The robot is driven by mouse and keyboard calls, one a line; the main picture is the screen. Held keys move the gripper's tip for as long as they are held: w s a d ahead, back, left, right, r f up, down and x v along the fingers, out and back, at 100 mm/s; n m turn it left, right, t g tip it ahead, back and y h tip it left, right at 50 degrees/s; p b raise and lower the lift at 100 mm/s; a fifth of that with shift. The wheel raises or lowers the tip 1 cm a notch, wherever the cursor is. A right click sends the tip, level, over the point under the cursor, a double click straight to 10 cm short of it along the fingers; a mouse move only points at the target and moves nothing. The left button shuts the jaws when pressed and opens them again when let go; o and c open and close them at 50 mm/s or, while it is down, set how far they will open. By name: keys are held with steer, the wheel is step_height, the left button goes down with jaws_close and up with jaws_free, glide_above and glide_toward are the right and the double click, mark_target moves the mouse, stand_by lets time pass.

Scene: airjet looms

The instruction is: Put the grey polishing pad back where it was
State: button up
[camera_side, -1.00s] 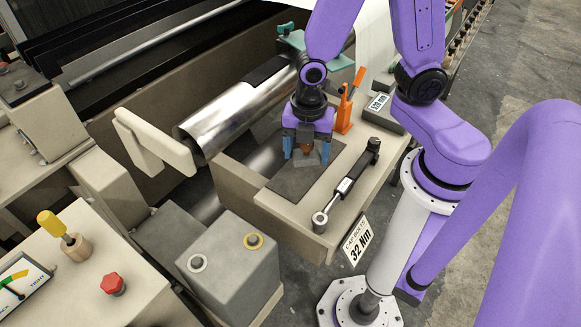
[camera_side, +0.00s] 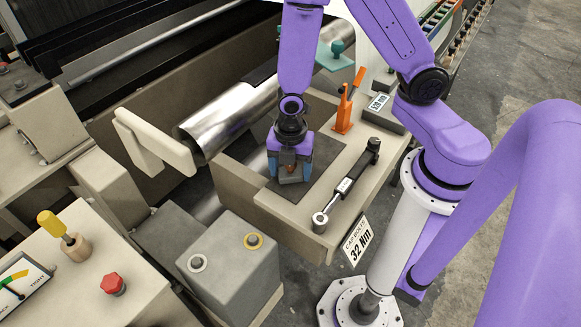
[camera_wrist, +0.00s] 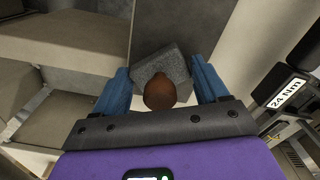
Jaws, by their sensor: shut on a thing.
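The grey polishing pad (camera_wrist: 172,66) is a rough grey block with a rounded brown knob (camera_wrist: 160,92) on top. My gripper (camera_side: 290,173) is shut on it, with a blue finger at each side. In the side view the pad (camera_side: 291,180) shows low between the fingers, over the left part of a dark flat mat (camera_side: 322,181) on the beige bench. I cannot tell whether the pad's underside touches the mat. In the wrist view the dark mat (camera_wrist: 180,25) extends beyond the pad.
A torque wrench (camera_side: 347,185) lies to the right of the mat. An orange-handled tool (camera_side: 345,110) stands behind it. A shiny metal roller (camera_side: 225,120) runs at the back left. A grey box (camera_side: 228,258) with two ringed buttons stands in front. The mat's right part is clear.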

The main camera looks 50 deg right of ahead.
steer(key=shift+f, duration=0.1)
steer(key=o, duration=1)
step_height(320, 180, up, 12)
steer(key=shift+r, duration=0.1)
steer(key=s+d+r+m, duration=0.1)
steer(key=s+r+m, duration=0.1)
steer(key=s+m, duration=0.1)
steer(key=s+d+r+m, duration=0.1)
steer(key=s+r+m, duration=0.2)
steer(key=s, duration=0.3)
steer(key=s+d+r+m, duration=0.1)
steer(key=s+r+m, duration=0.1)
steer(key=s+m, duration=0.2)
steer(key=shift+s+d+r, duration=0.1)
steer(key=shift+s+r, duration=0.05)
steer(key=shift+s, duration=0.45)
